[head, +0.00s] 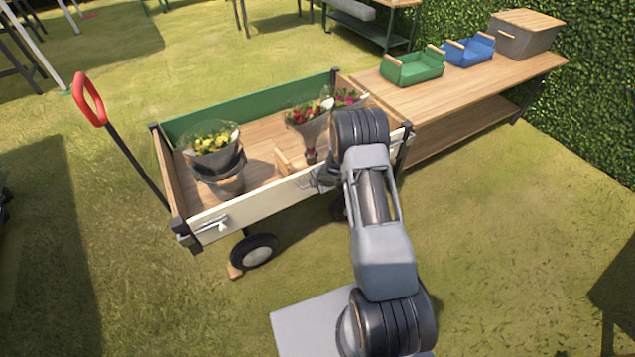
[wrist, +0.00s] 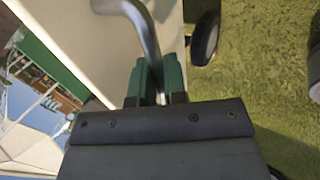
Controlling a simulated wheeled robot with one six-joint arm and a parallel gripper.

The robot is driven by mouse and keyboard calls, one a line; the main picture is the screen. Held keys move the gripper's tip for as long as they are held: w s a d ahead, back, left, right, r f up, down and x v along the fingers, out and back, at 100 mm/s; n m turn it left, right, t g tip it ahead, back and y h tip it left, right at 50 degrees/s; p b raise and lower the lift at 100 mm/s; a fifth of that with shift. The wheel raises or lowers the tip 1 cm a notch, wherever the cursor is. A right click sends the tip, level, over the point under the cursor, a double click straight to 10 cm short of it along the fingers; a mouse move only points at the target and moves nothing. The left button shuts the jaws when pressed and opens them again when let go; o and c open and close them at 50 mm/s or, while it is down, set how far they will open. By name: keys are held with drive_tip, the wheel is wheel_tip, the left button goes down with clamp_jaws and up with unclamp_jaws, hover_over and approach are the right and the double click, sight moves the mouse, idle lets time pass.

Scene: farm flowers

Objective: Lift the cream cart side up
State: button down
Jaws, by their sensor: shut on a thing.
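The cream cart side (head: 262,203) runs along the near edge of the cart and looks roughly upright between the corner posts. I cannot tell if it sits flush. A small metal latch (head: 216,224) is at its left end. My gripper (head: 324,178) is at its outer face, right of the middle, partly hidden by my arm. In the wrist view my gripper's green fingers (wrist: 156,75) are shut on a curved grey metal handle (wrist: 147,32) in front of the cream side (wrist: 72,48).
In the cart are a bucket of yellow flowers (head: 214,160), a red bouquet (head: 306,125) and a pink bouquet (head: 345,98). The green side (head: 250,105) stands at the back. A wooden bench (head: 440,98) with green and blue crates adjoins the right. Grass in front is open.

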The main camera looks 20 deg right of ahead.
drive_tip(key=shift+w+a, duration=0.1)
drive_tip(key=shift+a, duration=0.1)
drive_tip(key=c, duration=1.4)
unclamp_jaws()
drive_tip(key=shift+o, duration=1.1)
drive_tip(key=shift+d+r, duration=0.1)
drive_tip(key=shift+d, duration=0.1)
drive_tip(key=p+v, duration=0.3)
drive_tip(key=v, duration=1)
drive_tip(key=shift+s+r, duration=0.25)
